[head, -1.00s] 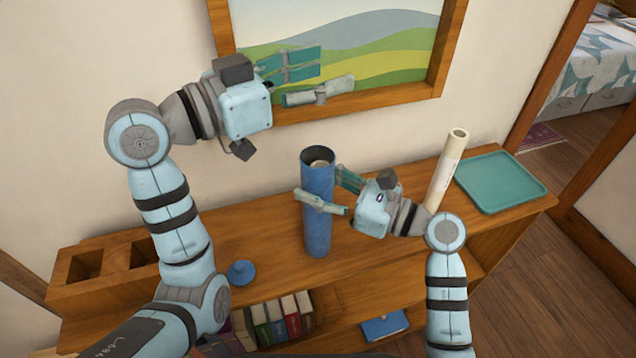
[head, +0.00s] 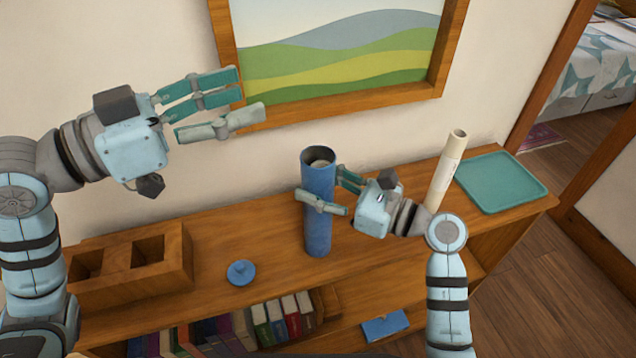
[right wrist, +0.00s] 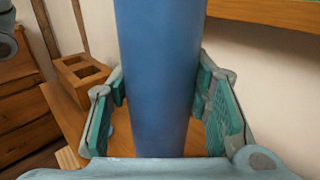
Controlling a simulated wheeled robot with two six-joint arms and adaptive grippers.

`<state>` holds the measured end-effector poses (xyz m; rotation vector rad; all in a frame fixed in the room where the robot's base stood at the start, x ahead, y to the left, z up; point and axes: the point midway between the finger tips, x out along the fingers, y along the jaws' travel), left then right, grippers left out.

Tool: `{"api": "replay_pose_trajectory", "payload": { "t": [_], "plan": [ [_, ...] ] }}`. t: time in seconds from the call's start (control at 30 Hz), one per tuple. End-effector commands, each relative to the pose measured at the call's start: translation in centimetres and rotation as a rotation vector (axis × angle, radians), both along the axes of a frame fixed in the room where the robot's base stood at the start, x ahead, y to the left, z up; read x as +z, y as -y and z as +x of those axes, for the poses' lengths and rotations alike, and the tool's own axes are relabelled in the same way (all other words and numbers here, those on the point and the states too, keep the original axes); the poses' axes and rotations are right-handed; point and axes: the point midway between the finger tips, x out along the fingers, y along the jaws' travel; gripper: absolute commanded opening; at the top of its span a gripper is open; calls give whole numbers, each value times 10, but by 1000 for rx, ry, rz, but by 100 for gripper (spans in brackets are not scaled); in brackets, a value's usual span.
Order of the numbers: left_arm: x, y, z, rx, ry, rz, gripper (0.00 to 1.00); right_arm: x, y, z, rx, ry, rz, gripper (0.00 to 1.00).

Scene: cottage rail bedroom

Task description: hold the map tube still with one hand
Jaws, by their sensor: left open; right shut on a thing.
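The blue map tube (head: 318,225) stands upright on the wooden shelf top, its upper end open with something pale inside. My right gripper (head: 335,192) is shut on the tube from the right, a finger on each side of it. In the right wrist view the tube (right wrist: 160,75) stands between the green-padded fingers (right wrist: 165,110). A small blue cap (head: 241,272) with a knob lies on the shelf top left of the tube. My left gripper (head: 246,102) is open and empty, raised in front of the wall and picture, up and left of the tube.
A rolled cream paper (head: 446,172) stands right of my right gripper, beside a teal tray (head: 502,181). A wooden box with square openings (head: 130,272) is at the left. Books (head: 283,318) and a blue booklet (head: 385,325) lie below. A framed picture (head: 440,60) hangs behind.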

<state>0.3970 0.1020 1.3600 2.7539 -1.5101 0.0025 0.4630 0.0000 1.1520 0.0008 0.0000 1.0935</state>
Motion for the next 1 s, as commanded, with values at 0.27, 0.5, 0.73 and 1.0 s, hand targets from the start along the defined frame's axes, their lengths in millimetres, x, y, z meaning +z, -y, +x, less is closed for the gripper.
{"api": "replay_pose_trajectory", "payload": {
  "t": [0.27, 0.5, 0.73, 1.0],
  "plan": [
    [0, 0, 0, 1, 1, 1, 53, 0, 0, 0, 0, 0, -1, 69],
    [0, 0, 0, 1, 1, 1, 53, 0, 1, 0, -1, 0, -1, 69],
    [0, 0, 0, 1, 1, 1, 53, -3, 38, -19, -3, -1, -8, 69],
    [0, 0, 0, 1, 1, 1, 53, -2, 97, -50, -1, -1, -7, 69]
  ]
}}
